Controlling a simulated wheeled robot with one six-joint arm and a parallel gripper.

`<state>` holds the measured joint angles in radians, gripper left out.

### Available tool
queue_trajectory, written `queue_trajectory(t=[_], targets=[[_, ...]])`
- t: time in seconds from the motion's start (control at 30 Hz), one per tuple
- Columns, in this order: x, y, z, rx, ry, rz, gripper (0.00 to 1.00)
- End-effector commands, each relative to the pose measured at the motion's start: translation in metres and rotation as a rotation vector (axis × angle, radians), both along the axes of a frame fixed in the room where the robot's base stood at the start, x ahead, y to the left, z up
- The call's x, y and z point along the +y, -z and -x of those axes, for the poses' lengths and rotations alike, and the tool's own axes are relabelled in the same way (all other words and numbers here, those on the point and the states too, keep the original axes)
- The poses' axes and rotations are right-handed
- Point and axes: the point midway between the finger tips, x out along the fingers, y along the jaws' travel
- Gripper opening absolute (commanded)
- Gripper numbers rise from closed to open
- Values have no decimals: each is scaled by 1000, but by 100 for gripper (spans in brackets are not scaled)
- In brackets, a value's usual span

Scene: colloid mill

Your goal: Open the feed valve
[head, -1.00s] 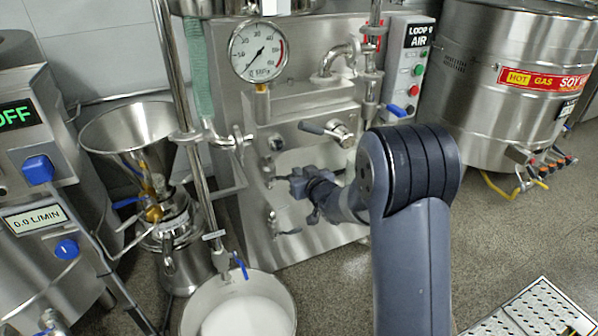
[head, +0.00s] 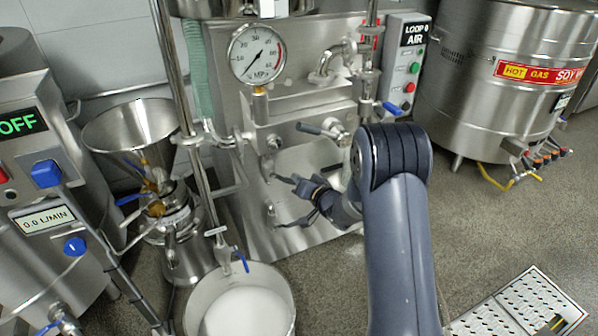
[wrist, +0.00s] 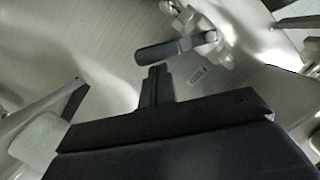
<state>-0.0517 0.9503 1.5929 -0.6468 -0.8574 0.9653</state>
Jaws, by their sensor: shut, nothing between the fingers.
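A lever valve with a dark grey handle (head: 311,128) sits on the steel machine front, its handle pointing left. The wrist view shows a similar grey lever handle (wrist: 168,51) just beyond my fingertips, with a small label beside its valve body. I cannot tell for certain that this is the same valve or which valve is the feed valve. My gripper (head: 283,180) is in front of the machine's lower panel, below that handle in the picture. In the wrist view my gripper (wrist: 154,70) is shut and empty, its tips apart from the handle.
A steel funnel (head: 130,125) with a blue valve lever (head: 129,199) stands left. A white-filled bowl (head: 282,288) sits below a thin pipe with a blue lever (head: 242,262). A pressure gauge (head: 254,53) and a button box (head: 407,65) are above.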

Motion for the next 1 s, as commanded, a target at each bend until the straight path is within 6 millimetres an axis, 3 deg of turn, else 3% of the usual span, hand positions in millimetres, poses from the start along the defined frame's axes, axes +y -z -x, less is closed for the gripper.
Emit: queue_trajectory(t=[0.5, 1.0], targets=[[14, 34, 6, 192, -1, -451, 0], [33, 49, 13, 327, -2, -780, 0]])
